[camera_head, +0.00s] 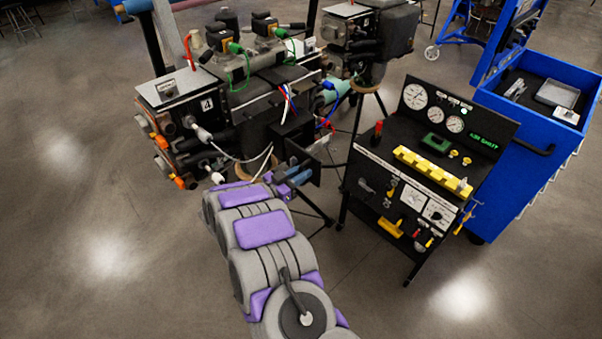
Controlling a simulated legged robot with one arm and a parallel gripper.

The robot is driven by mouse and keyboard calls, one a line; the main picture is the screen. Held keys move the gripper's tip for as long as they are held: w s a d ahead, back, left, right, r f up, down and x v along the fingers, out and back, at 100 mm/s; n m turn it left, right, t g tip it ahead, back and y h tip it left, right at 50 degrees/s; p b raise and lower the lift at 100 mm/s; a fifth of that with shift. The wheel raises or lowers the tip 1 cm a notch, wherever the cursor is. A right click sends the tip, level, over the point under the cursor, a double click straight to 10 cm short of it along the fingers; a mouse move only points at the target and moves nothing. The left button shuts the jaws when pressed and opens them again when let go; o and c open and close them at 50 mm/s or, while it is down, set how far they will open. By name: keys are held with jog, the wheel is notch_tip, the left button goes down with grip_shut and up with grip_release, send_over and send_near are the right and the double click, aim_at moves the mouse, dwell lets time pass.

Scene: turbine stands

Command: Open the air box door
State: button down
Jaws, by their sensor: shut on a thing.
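The black air box (292,128) is on the front of the turbine stand, with wires and tubes running around it. Its dark door (313,178) appears to stand out from the box at the box's lower right. My gripper (298,172) is at the door, at the far end of my grey and purple arm. It looks shut on the door. The fingertips are small and partly hidden, so the exact contact point is unclear.
A black gauge panel cart (375,165) stands close on the right, with a blue tool cart (545,110) beyond it. A second turbine stand (370,40) is behind. Stand legs reach the floor near the door. Open floor (90,240) lies to the left.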

jog(key=shift+w+a+r, duration=0.15)
jog(key=shift+r, duration=0.05)
jog(key=c, duration=1.4)
grip_release()
jog(key=shift+o, duration=1.2)
jog(key=shift+a+f, duration=0.1)
jog(key=v, duration=1.7)
jog(key=shift+s+a, duration=0.15)
jog(key=shift+s, duration=0.05)
jog(key=shift+f, duration=0.1)
